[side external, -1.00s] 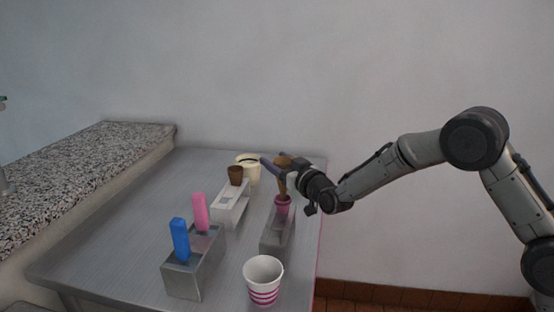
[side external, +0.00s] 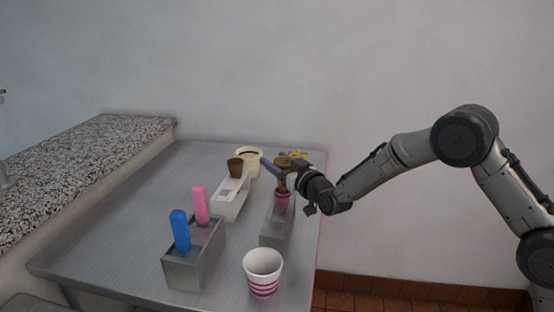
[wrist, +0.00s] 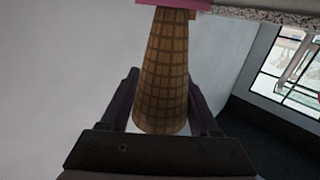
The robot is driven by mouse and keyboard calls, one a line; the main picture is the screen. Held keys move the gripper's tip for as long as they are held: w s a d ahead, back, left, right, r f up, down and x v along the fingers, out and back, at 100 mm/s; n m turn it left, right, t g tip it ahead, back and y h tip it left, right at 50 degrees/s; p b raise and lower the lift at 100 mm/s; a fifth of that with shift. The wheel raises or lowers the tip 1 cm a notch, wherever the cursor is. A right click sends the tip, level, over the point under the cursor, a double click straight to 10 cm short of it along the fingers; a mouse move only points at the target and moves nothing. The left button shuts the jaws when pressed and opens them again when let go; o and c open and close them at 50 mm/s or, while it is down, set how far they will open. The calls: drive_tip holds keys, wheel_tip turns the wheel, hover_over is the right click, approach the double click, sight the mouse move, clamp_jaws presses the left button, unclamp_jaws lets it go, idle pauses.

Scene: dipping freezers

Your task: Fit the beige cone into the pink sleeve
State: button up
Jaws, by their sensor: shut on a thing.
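The beige cone (wrist: 163,75), a tan wafer with a grid pattern, is held upright between the fingers of my gripper (side external: 274,167). In the wrist view its wide end is close to the gripper and its narrow end points to the top of the picture. My gripper (wrist: 165,100) is shut on it. The pink sleeve (side external: 283,198) stands in the grey metal holder (side external: 276,232) directly below the cone. In the wrist view the narrow end meets the sleeve's pink edge (wrist: 175,4). I cannot tell how deep the tip sits.
A white holder (side external: 229,204) with a dark brown cone (side external: 235,168) and a cream tub (side external: 248,157) stand to the left. A metal box (side external: 187,272) holds blue (side external: 180,231) and pink (side external: 201,204) upright pieces. A striped paper cup (side external: 263,272) is in front. The table's left is clear.

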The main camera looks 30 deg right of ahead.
drive_tip(key=shift+f, duration=2.6)
drive_tip(key=o, duration=1.4)
drive_tip(key=s, duration=1.4)
